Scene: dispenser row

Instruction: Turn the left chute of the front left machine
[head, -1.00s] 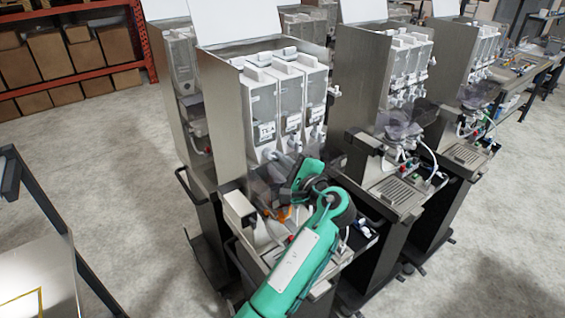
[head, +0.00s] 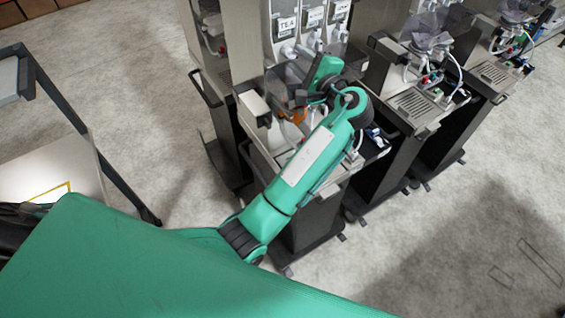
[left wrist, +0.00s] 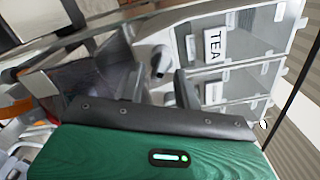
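The front left machine (head: 222,50) stands in the upper middle of the head view, its upper part cut off by the frame. The row of its clear containers carries a TEA label (head: 287,25) at the left end, which also shows large in the left wrist view (left wrist: 213,46). My left gripper (head: 292,84) is at the machine's front, below the labels. In the left wrist view its two dark fingers (left wrist: 160,82) stand apart, with the chute between or just beyond them. Contact cannot be told. My right gripper is out of view.
Two similar machines with drip trays (head: 414,103) stand to the right. A small bottle (head: 290,130) is on the front left machine's lower shelf, beneath my arm. A table (head: 60,170) is at the left. Open floor lies between.

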